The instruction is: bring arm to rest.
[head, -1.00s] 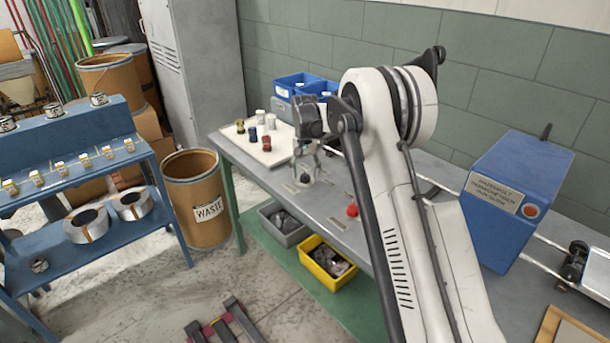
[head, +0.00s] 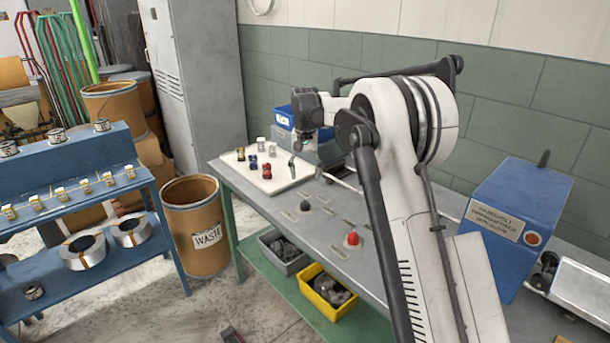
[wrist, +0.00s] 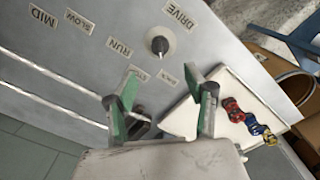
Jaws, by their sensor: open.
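My gripper (head: 295,155) is raised above the grey workbench (head: 285,225) near its far end, at the right edge of the white board in the head view. In the wrist view my gripper (wrist: 163,98) shows two green-padded fingers spread apart with nothing between them. A black knob (wrist: 159,45) on the bench, beside a DRIVE label, lies beyond the fingertips and apart from them. The same black knob (head: 305,205) shows in the head view, with a red knob (head: 352,238) nearer.
A white board (head: 265,182) holds several coloured coils. Blue bins (head: 284,117) stand behind it. A blue machine box (head: 515,225) stands on the right. A waste drum (head: 196,225) and blue shelf (head: 85,215) stand left. Grey and yellow bins (head: 322,303) sit below.

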